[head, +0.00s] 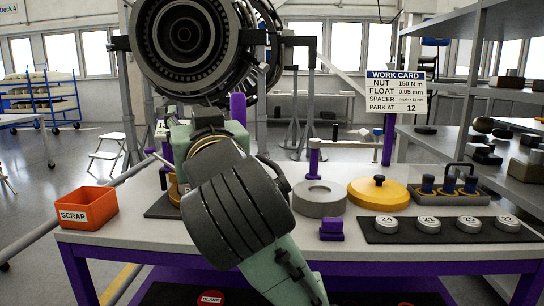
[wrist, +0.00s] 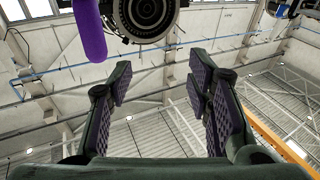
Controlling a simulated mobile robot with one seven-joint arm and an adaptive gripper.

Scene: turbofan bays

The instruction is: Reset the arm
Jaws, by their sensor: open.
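My gripper shows in the wrist view (wrist: 163,95), with its two purple-padded fingers spread wide apart and nothing between them. Past the fingers are the hangar ceiling, a purple post (wrist: 90,30) and a round turbofan engine (wrist: 147,18). In the head view my green and dark grey arm rises from the bottom centre and leans up and to the left over the workbench (head: 420,250). The arm's own links hide the gripper's fingers there. The turbofan engine (head: 184,40) hangs just above and behind the arm's upper end.
An orange scrap bin (head: 87,208) stands at the bench's left. Right of the arm are a grey ring (head: 320,199), a yellow disc (head: 378,193), a purple block (head: 331,228), a mat (head: 376,235) with several numbered discs, and a black-handled tray (head: 482,195). A work card (head: 396,91) stands behind.

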